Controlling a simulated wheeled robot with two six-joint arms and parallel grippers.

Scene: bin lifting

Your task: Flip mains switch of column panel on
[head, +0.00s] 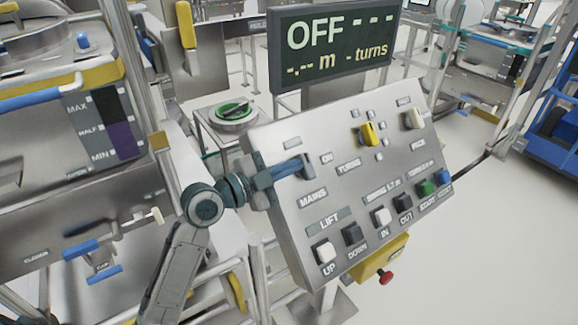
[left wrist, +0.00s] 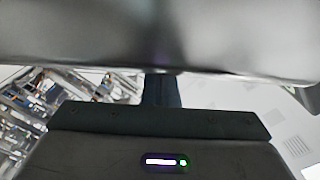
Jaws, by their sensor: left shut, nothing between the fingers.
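The column panel (head: 355,170) is a tilted grey metal board with labelled controls. Its mains switch (head: 308,166) is a grey lever at the upper left, above the MAINS label and beside the ON label. My left gripper (head: 297,168) is shut and empty, reaching over the panel's left edge with its fingertips at the switch. I cannot tell whether they touch it. The display (head: 335,45) above reads OFF. In the left wrist view a blurred grey metal surface fills the top, and my dark fingers (left wrist: 162,90) run up to it, their tips hidden. My right gripper is not in view.
A red stop button (head: 386,278) sits on a yellow box below. A steel machine (head: 60,150) stands left; open floor lies right.

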